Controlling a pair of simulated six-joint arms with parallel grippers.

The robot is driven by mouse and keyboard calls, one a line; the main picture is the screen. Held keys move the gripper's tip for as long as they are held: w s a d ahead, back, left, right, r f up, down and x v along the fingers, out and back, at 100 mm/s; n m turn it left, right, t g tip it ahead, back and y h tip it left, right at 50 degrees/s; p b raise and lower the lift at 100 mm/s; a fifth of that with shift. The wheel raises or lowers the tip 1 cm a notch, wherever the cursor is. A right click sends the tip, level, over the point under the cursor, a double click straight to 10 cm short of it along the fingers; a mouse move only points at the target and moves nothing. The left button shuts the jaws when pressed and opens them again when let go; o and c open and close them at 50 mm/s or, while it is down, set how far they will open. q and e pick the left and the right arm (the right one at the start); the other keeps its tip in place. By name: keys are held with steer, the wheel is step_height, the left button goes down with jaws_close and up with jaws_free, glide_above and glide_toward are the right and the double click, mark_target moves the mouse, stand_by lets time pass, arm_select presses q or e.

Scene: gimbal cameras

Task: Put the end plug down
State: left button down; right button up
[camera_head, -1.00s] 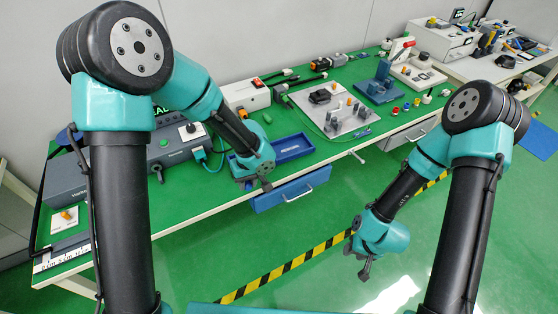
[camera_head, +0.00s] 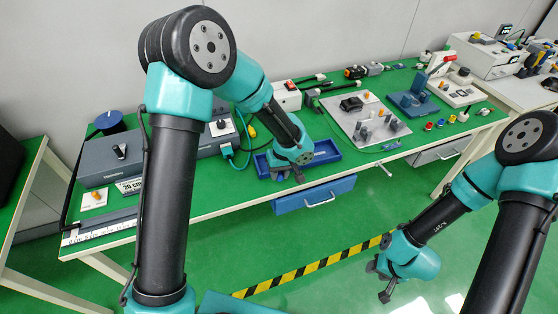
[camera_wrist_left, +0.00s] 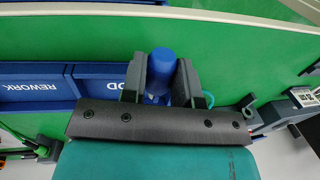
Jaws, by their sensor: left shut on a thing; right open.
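My left gripper (camera_head: 287,177) is shut on a blue round end plug (camera_wrist_left: 161,62), which shows between the two grey fingers in the left wrist view. The plug is too small to make out in the head view. The gripper is at the front of the blue tray (camera_head: 331,156) near the bench's front edge. The tray also shows in the left wrist view (camera_wrist_left: 70,92), with a REWORK label and a partly covered label ending in OD. I cannot tell the plug's height over it. My right gripper (camera_head: 378,281) is open and empty, out over the floor.
A blue drawer (camera_head: 316,195) juts out under the bench edge below the left gripper. A grey plate with parts (camera_head: 366,122) is right of the tray. Grey devices (camera_head: 110,160) stand to the left. Bare green bench top (camera_head: 215,190) lies between them and the tray.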

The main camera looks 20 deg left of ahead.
arm_select(q)
steer(key=w, duration=0.2)
steer(key=w+a, duration=0.1)
steer(key=w, duration=0.2)
steer(key=w+a, duration=0.1)
steer(key=w, duration=0.2)
steer(key=shift+w+a+f, duration=0.15)
steer(key=shift+w+f, duration=0.05)
steer(key=shift+f, duration=0.2)
steer(key=shift+w, duration=0.3)
steer(key=shift+w+a+f, duration=0.1)
steer(key=shift+f, duration=1.7)
steer(key=shift+f, duration=0.2)
steer(key=c, duration=0.9)
jaws_free()
steer(key=shift+o, duration=0.2)
steer(key=shift+r, duration=0.1)
step_height(320, 180, up, 12)
steer(key=w+d, duration=0.1)
steer(key=shift+d, duration=0.3)
